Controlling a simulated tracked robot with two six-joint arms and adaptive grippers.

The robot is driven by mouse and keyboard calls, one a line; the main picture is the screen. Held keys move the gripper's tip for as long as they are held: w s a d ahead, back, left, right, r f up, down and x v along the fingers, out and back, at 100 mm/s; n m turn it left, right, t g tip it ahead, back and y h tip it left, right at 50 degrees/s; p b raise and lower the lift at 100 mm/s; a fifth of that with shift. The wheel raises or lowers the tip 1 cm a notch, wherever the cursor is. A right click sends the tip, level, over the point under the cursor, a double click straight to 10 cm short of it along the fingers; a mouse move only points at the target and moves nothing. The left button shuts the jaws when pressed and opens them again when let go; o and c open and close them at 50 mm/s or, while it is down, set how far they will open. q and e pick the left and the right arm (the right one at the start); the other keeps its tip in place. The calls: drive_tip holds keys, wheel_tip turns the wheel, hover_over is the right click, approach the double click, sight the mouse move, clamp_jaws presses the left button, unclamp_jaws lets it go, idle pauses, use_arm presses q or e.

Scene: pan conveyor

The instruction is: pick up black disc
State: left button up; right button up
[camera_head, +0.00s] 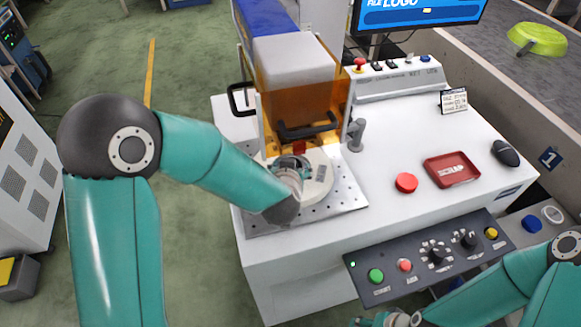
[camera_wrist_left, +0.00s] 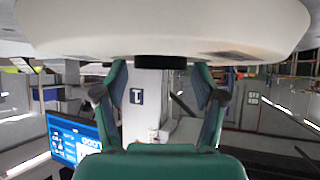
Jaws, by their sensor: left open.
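The black disc (camera_wrist_left: 160,62) shows edge-on in the left wrist view, against a large white rounded surface (camera_wrist_left: 75,35). In the head view I cannot make it out; my left wrist covers that spot. My left gripper (camera_head: 292,162) is over the round pale plate (camera_head: 322,178) in front of the orange guard. In the wrist view its two fingers are spread, and the left gripper (camera_wrist_left: 159,95) has nothing between the tips; the disc appears just above the gap. My right gripper (camera_head: 378,320) is partly cut off at the bottom edge, its jaws unclear.
The orange guard (camera_head: 325,100) with a dark handle stands close behind the left gripper. A grey post (camera_head: 355,135), red button (camera_head: 406,183) and red scrap tray (camera_head: 452,169) are on the white table. A control panel (camera_head: 430,258) runs along the front. A green pan (camera_head: 540,38) lies on the conveyor.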

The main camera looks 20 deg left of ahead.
use_arm(q)
drive_tip(key=shift+w+a+f, duration=0.15)
drive_tip(key=shift+w+f, duration=0.25)
drive_tip(key=shift+w, duration=0.1)
drive_tip(key=c, duration=1)
drive_tip(key=shift+s+r, duration=0.1)
drive_tip(key=shift+r, duration=0.05)
